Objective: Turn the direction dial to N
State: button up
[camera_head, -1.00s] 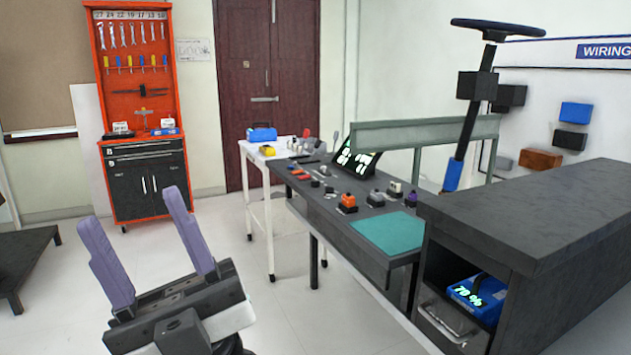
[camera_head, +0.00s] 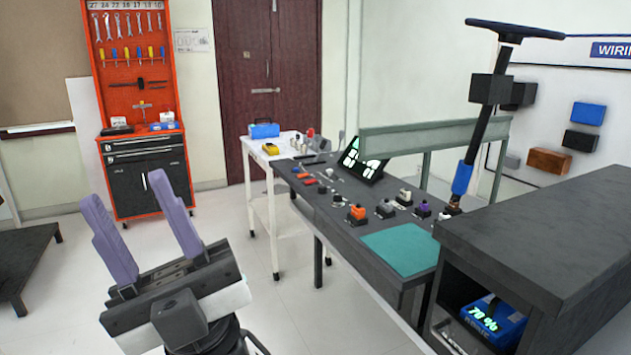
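Several small controls sit on the dark bench (camera_head: 335,232). They include an orange-topped one (camera_head: 357,212), a black one (camera_head: 385,209), a pale-topped one (camera_head: 404,196) and a purple-topped one (camera_head: 444,214). I cannot tell which is the direction dial, and no letters can be read on them at this size. My gripper (camera_head: 126,192) is at the lower left, with its two purple fingers spread apart and nothing between them. It is over the floor, well to the left of the bench and apart from it.
A white cart (camera_head: 258,190) stands at the bench's far end. A lit display (camera_head: 361,165) and a green mat (camera_head: 400,248) are on the bench. Floor between gripper and bench is clear.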

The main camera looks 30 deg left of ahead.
aim_at(321, 189)
jog(key=i+j, duration=0.15)
jog(key=j, duration=0.25)
jog(key=i+j, duration=0.2)
jog(key=j, duration=0.2)
jog(key=i+j+u, duration=0.1)
jog(key=j, duration=0.3)
jog(key=i+j, duration=0.2)
jog(key=j, duration=0.2)
jog(key=i+j, duration=0.2)
jog(key=j, duration=0.2)
jog(key=i+j, duration=0.2)
jog(key=j, duration=0.15)
jog(key=i+j+u, duration=0.1)
jog(key=j, duration=0.3)
jog(key=i, duration=0.05)
